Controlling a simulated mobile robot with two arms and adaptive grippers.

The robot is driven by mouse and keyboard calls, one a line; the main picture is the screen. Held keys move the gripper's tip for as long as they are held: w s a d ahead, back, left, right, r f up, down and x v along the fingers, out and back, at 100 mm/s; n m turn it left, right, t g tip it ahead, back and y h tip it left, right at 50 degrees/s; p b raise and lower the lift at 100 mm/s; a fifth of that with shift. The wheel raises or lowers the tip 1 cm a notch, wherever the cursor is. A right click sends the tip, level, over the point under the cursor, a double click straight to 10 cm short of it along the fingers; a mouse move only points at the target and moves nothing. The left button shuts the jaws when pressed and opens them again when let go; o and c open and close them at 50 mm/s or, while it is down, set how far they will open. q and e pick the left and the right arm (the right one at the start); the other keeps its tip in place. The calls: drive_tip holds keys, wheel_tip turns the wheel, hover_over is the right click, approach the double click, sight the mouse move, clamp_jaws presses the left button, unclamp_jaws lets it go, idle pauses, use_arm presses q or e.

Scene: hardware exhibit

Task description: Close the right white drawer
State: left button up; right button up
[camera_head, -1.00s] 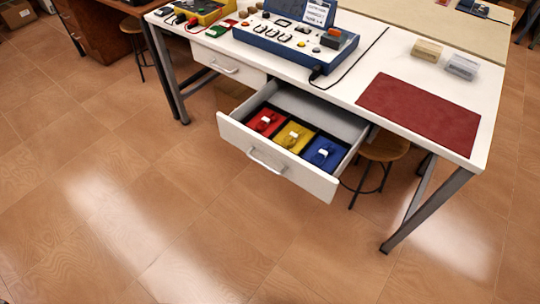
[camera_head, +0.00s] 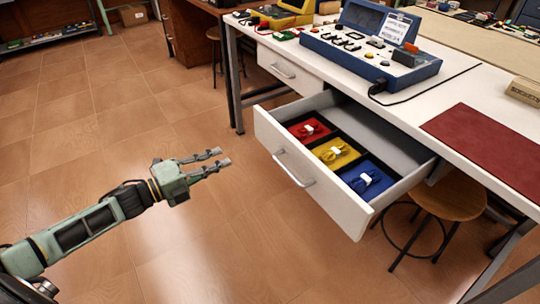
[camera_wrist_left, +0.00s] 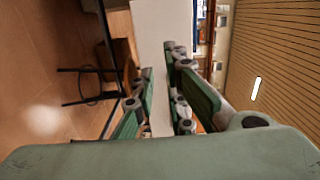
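The right white drawer (camera_head: 318,194) is pulled well out from under the white table. Its front has a metal bar handle (camera_head: 293,168). Inside lie red, yellow and blue compartments, each with a bundled item. My left gripper (camera_head: 222,161) reaches in from the left, in front of the drawer and apart from its face, with the fingers pointing toward it. The fingers are parted with nothing between them. In the left wrist view the open fingers (camera_wrist_left: 165,105) frame a pale white surface. My right gripper is not in view.
The left white drawer (camera_head: 290,72) is shut. The white table (camera_head: 440,93) carries a blue control box (camera_head: 371,45) and a red mat (camera_head: 495,142). A round stool (camera_head: 450,199) stands below the table at right. The floor before the drawer is clear.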

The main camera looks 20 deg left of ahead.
use_arm(q)
drive_tip(key=shift+d+r+m, duration=0.3)
drive_tip(key=shift+d, duration=0.1)
clamp_jaws()
drive_tip(key=b, duration=0.1)
approach(271, 139)
drive_tip(key=x, duration=0.5)
drive_tip(key=shift+w+d, duration=0.15)
drive_tip(key=shift+w, duration=0.25)
drive_tip(key=shift+w+d, duration=0.35)
drive_tip(key=shift+w, duration=0.05)
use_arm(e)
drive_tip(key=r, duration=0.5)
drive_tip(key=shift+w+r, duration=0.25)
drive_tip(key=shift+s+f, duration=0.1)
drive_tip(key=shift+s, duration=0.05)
use_arm(q)
drive_tip(key=shift+w+d, duration=0.1)
